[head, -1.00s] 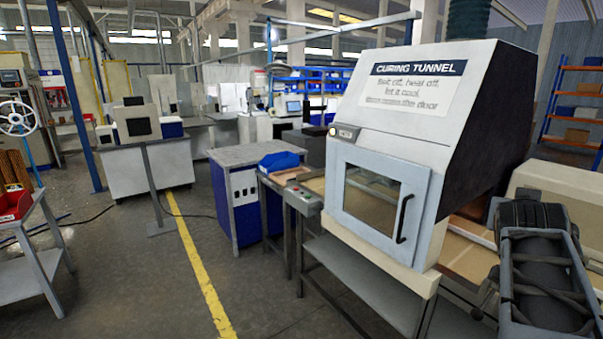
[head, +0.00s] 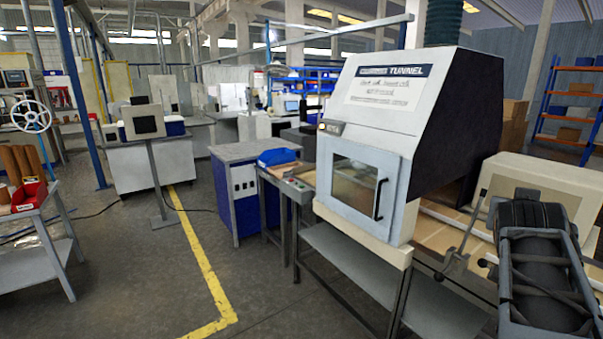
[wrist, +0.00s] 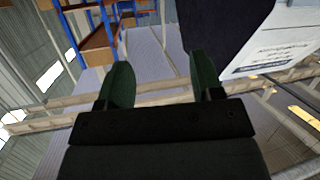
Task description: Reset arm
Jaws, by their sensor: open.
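My gripper (wrist: 160,85) shows in the wrist view as two dark green fingers standing wide apart with nothing between them. My arm is folded at the right of the head view, where the fingers do not show. The white curing tunnel (head: 392,120) stands at centre right with its front door shut. Its sign also shows at the top right of the wrist view (wrist: 280,45), tilted.
A lever (head: 464,240) and a cream housing (head: 530,185) stand right of the tunnel. A blue bin (head: 277,157) lies on the bench left of it. A red bin (head: 30,196) is on a cart at far left.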

